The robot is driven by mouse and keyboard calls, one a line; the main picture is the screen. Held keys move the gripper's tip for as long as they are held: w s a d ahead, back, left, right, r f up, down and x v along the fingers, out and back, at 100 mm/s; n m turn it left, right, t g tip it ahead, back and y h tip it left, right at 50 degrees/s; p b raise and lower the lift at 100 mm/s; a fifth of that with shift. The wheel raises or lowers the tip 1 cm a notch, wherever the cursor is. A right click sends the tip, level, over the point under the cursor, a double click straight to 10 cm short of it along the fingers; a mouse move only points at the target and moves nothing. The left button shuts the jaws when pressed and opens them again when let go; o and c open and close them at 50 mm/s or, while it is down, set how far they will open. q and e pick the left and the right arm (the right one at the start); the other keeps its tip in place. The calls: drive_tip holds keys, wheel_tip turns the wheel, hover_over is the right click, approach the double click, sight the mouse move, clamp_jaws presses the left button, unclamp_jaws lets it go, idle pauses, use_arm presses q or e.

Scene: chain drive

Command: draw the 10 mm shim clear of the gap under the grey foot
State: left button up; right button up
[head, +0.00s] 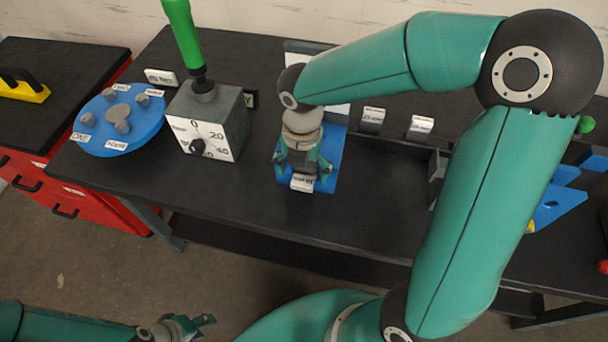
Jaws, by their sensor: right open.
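My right gripper (303,172) points down over a blue plate (334,150) on the dark bench, its fingers apart. A small pale labelled piece (303,183) shows between its fingertips. Its print is too small to read surely, so I cannot tell whether it is the 10 mm shim, or whether the fingers touch it. The grey foot and its gap cannot be made out; my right gripper and arm cover much of that spot. My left gripper (185,326) is low at the bottom left, away from the bench; its finger opening is unclear.
A grey block with a white dial face (205,139) and green handle (184,35) stands left of the blue plate. A blue disc (119,120) with labelled pegs is further left. Two pale labelled pieces (372,118) (420,127) lie right. The bench front between is clear.

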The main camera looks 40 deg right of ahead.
drive_tip(key=shift+f, duration=1.45)
clamp_jaws()
